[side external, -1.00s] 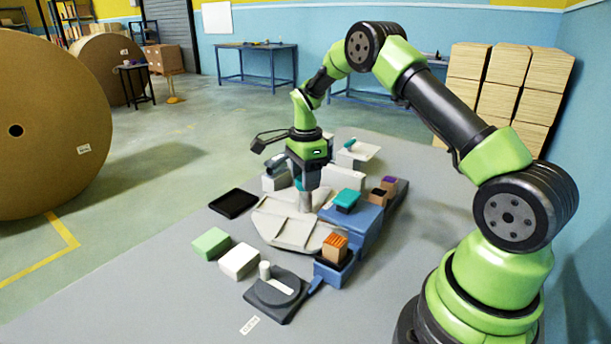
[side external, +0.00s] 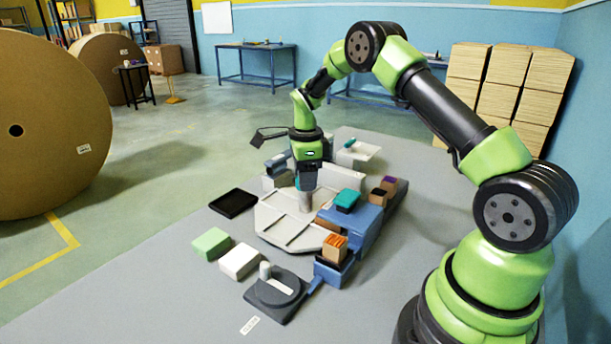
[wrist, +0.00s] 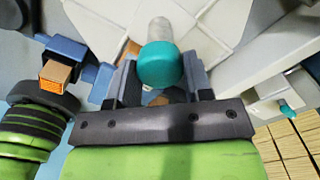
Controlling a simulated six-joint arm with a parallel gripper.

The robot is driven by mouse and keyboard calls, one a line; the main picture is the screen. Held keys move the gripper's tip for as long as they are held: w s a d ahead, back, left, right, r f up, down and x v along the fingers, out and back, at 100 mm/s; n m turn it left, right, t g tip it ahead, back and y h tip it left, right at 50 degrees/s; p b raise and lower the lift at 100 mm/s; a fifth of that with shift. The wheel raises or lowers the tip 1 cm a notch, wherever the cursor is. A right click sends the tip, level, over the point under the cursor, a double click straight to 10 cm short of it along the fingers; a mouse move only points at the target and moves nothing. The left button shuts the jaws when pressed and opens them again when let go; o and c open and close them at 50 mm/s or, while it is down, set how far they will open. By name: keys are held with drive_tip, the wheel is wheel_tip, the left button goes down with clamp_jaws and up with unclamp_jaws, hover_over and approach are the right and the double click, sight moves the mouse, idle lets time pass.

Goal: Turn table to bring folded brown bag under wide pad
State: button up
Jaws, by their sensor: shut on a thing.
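The turntable (side external: 285,230) is a pale, many-sided plate with raised dividers; part of it shows in the wrist view (wrist: 105,15). A grey post (side external: 305,203) with a teal cap (wrist: 158,65) stands on it. My gripper (side external: 307,183) is shut around the capped post, with one finger at each side in the wrist view (wrist: 161,82). A flat brown piece (side external: 326,223), perhaps the folded bag, shows at the table's right edge beside the blue station (side external: 365,225). The station partly hides it. A teal block (side external: 347,200) sits on the station. I cannot tell which part is the wide pad.
An orange-topped block (side external: 335,248) stands in a blue holder at the front. A dark round dial (side external: 275,297), white block (side external: 239,261), green block (side external: 211,243) and black tray (side external: 233,203) lie around the turntable. Bench is clear at front left.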

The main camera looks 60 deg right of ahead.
idle(0.3)
drive_tip(key=o, duration=1.3)
wheel_tip(320, 180, up, 10)
